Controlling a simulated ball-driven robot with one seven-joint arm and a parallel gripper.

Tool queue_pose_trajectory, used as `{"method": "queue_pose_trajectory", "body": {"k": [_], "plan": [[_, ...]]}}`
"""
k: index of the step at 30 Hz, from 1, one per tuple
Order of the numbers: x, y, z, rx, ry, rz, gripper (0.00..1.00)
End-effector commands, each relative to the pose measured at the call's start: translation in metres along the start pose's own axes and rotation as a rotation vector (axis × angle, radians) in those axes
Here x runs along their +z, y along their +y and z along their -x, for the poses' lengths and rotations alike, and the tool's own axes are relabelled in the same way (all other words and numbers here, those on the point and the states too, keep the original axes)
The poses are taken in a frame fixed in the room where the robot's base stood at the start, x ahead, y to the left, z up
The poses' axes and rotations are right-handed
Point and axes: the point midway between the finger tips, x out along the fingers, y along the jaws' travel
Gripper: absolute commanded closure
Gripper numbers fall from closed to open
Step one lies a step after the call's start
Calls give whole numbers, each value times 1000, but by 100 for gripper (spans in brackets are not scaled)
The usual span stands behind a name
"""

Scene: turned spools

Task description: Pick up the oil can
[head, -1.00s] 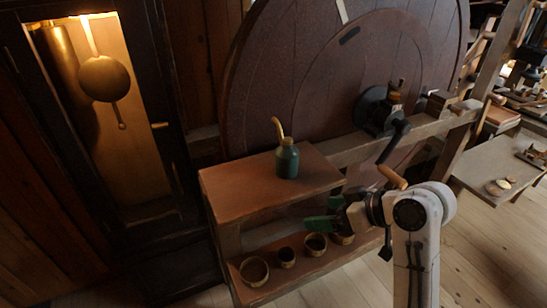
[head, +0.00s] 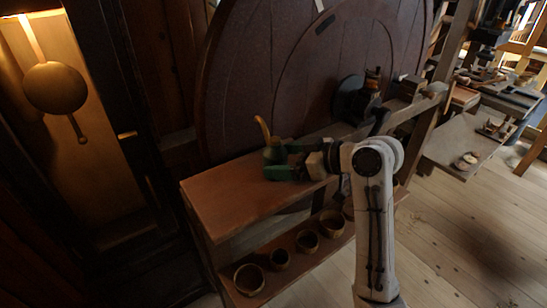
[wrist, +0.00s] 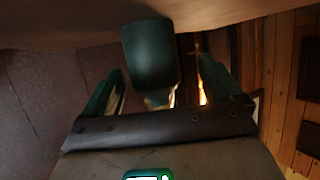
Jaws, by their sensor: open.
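The oil can (head: 271,154), dark green with a curved brass spout, stands upright on the brown wooden top of a low bench (head: 225,192). My gripper (head: 278,162) is at bench-top height, reaching in from the right, with its green fingers at the can; one finger hides part of its lower body. In the wrist view the can (wrist: 150,55) appears upside down between the two spread fingers of my gripper (wrist: 160,68). Gaps show on both sides of it. The jaws are open and not closed on the can.
A large dark red wheel (head: 260,75) stands close behind the bench, with a crank mechanism (head: 352,98) to the right. Several small round bowls (head: 249,279) sit on the lower shelf. A lit clock case with a brass pendulum (head: 55,88) is at the left.

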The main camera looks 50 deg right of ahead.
Motion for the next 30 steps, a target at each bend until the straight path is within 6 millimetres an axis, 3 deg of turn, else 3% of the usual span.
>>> {"method": "queue_pose_trajectory", "body": {"k": [12,21,30], "plan": [[-4,7,-48,-2,-1,-1,8],[-3,7,-52,1,0,0,8],[-3,7,-52,0,0,0,36]]}}
